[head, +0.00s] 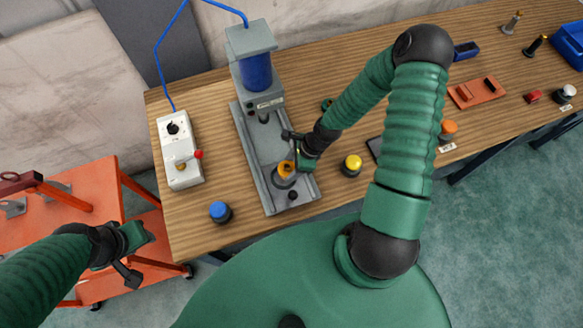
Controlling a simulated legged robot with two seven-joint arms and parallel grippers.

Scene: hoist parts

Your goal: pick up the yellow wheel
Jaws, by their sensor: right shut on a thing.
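A yellow-orange wheel (287,168) is at the fingertips of my right gripper (296,151), over the lower part of a grey press-like stand. The right gripper is shut on it, and its fingers partly hide it. I cannot tell whether the wheel touches the stand below. A round yellow-topped knob (352,163) stands apart on the table, to the right of the stand.
The grey stand (250,140) carries a blue cylinder (256,72). A white control box (180,150) and a blue knob (220,211) are to its left on the wooden table (215,120). An orange cart (85,190) is at left. Small parts and a blue bin (570,42) are at right.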

